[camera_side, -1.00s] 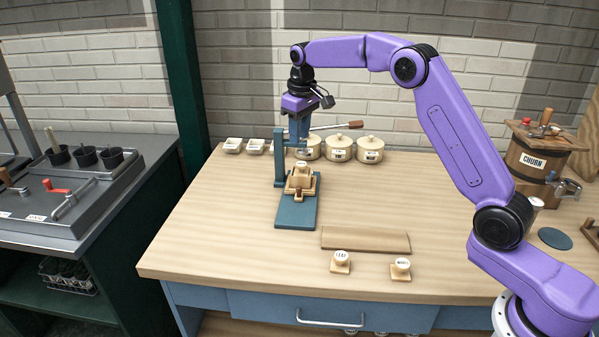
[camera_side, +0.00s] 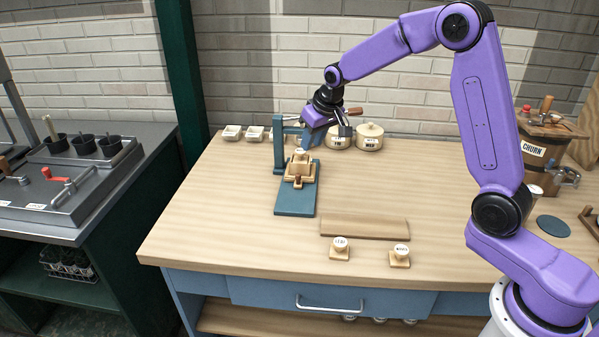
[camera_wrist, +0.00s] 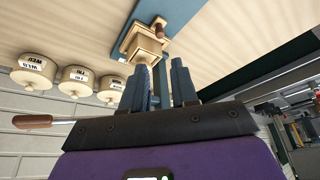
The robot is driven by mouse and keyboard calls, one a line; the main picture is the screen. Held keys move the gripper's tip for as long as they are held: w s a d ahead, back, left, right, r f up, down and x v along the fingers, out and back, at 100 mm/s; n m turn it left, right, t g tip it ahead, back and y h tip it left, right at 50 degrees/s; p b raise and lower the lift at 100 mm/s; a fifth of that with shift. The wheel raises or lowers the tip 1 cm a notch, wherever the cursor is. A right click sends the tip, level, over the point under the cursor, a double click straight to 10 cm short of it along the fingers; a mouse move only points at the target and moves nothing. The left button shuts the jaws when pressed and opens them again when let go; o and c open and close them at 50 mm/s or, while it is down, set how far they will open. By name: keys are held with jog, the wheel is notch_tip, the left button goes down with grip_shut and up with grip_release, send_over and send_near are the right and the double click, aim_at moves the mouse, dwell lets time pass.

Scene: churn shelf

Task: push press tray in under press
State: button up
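The teal press (camera_side: 279,152) stands near the back of the table, with its long flat base (camera_side: 295,203) reaching toward the front. The wooden press tray (camera_side: 300,179) sits on that base, carrying a stepped wooden block with a pale round top (camera_side: 300,153). A dark brown knob (camera_side: 298,182) faces the front. My gripper (camera_side: 308,140) is tilted beside the press, behind and above the tray. In the wrist view its blue fingers (camera_wrist: 160,88) stand apart, with the tray block (camera_wrist: 146,47) beyond their tips. Contact cannot be told.
The press lever ends in a brown handle (camera_side: 355,111), close to my wrist. Lidded pots (camera_side: 369,138) stand behind to the right, small white dishes (camera_side: 232,132) to the left. A wooden board (camera_side: 364,228) and two stamps (camera_side: 340,250) lie in front.

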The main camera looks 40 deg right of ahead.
aim_at(298, 174)
jog(key=x, duration=1.4)
jog(key=shift+w, duration=0.1)
grip_shut()
jog(key=shift+w+d, duration=0.1)
